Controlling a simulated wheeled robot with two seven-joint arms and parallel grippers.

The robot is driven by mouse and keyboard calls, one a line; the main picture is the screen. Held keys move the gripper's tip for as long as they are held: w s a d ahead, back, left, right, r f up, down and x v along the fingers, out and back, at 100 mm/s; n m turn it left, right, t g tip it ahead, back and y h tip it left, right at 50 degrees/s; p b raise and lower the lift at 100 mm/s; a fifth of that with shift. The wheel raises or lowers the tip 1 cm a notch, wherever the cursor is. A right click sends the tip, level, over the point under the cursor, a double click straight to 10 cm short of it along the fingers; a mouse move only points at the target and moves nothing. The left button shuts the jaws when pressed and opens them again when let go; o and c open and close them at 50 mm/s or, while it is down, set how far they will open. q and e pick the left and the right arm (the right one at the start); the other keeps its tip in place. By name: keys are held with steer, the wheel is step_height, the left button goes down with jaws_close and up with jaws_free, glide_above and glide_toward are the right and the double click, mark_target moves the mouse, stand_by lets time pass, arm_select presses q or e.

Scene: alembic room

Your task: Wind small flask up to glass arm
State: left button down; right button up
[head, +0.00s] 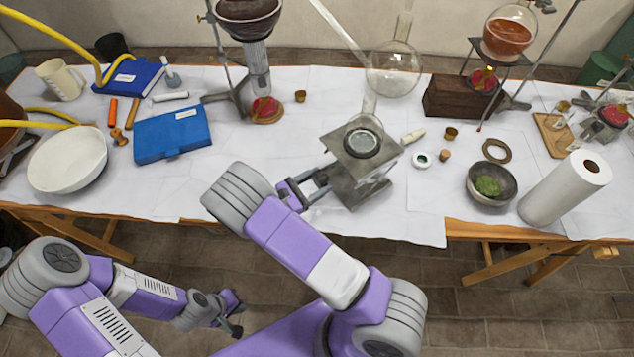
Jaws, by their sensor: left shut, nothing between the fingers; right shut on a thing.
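A metal lab jack (358,182) stands near the table's front edge, its top plate raised above its base. A small clear flask (369,104) stands upright on the plate, its neck near the lower end of the slanting glass arm (340,28). I cannot tell whether they touch. My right gripper (322,186) is shut at the jack's left side, on what looks like its winding knob; the fingers hide most of that part. My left gripper (236,314) is shut and empty, low in front of the table.
A large round flask (394,72) is behind the jack. A white stopper dish (423,159), a mortar bowl (493,190) and a paper towel roll (562,190) are to the right. A blue case (172,135) and white basin (67,160) are to the left.

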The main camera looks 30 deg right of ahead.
steer(key=m, duration=0.1)
steer(key=m+b, duration=0.1)
steer(key=m, duration=0.1)
steer(key=shift+f+m, duration=0.2)
steer(key=shift+m, duration=0.1)
steer(key=m+b, duration=0.1)
steer(key=m, duration=0.2)
steer(key=shift+a+m, duration=0.1)
steer(key=shift+m, duration=0.2)
steer(key=m+b, duration=0.1)
steer(key=m, duration=0.2)
steer(key=shift+m, duration=0.4)
steer(key=m+b, duration=0.2)
steer(key=m, duration=0.1)
steer(key=shift+w+m, duration=0.1)
steer(key=shift+m, duration=0.2)
steer(key=m+b, duration=0.2)
steer(key=m, duration=0.3)
steer(key=shift+r+b, duration=0.1)
steer(key=shift+b, duration=0.2)
steer(key=m+b, duration=0.2)
steer(key=m, duration=0.2)
steer(key=shift+r+m, duration=0.15)
steer(key=shift+m, duration=0.15)
steer(key=shift+r+m+b, duration=0.1)
steer(key=shift+m+b, duration=0.25)
steer(key=shift+m, duration=0.15)
steer(key=shift+r, duration=0.1)
